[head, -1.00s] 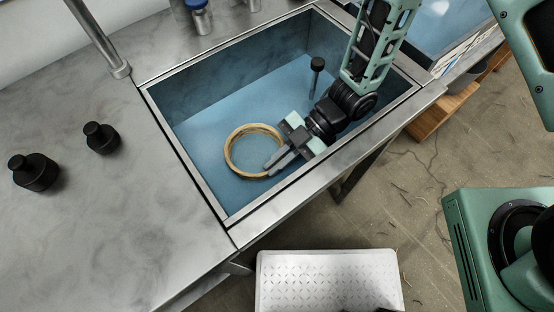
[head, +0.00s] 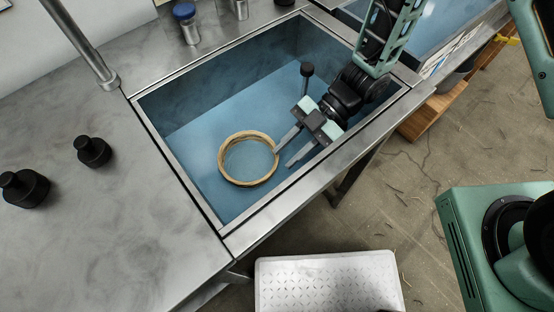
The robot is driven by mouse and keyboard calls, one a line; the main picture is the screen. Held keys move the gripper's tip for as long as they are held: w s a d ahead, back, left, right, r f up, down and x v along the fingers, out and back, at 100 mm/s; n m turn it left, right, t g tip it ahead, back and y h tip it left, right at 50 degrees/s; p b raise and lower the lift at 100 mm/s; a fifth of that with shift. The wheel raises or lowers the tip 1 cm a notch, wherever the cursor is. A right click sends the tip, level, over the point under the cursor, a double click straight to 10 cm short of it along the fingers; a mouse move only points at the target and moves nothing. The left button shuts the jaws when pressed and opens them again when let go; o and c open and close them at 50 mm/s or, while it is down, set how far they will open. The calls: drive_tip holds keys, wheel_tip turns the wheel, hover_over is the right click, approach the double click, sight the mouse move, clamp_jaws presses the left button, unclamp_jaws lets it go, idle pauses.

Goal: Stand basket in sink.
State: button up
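A pale cane ring (head: 222,166) lies in the blue-lined sink (head: 185,145), toward its near side. It looks round and low, with an open middle that shows the sink floor. No other basket-like thing is in view. My gripper (head: 282,158) reaches down into the sink from the upper right.
A black-topped post (head: 307,70) stands in the sink near my arm. A metal tap (head: 85,50) rises at the left edge. Black bottles (head: 93,151) stand on the left counter. A white textured box top (head: 328,283) is below the sink.

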drive_tip(key=w+d+r+m+t+h, duration=0.2)
drive_tip(key=w+r+m+t+h, duration=0.3)
drive_tip(key=w+r+m+t, duration=0.5)
drive_tip(key=s+d+r+m+g+h, duration=0.1)
drive_tip(key=s+d+r+m, duration=0.3)
drive_tip(key=s, duration=0.4)
drive_tip(key=s+d+r+m+g+h, duration=0.2)
drive_tip(key=s+r, duration=0.4)
drive_tip(key=s, duration=0.3)
drive_tip(key=d+m+h, duration=0.1)
drive_tip(key=d+m, duration=0.1)
drive_tip(key=shift+m+h, duration=0.3)
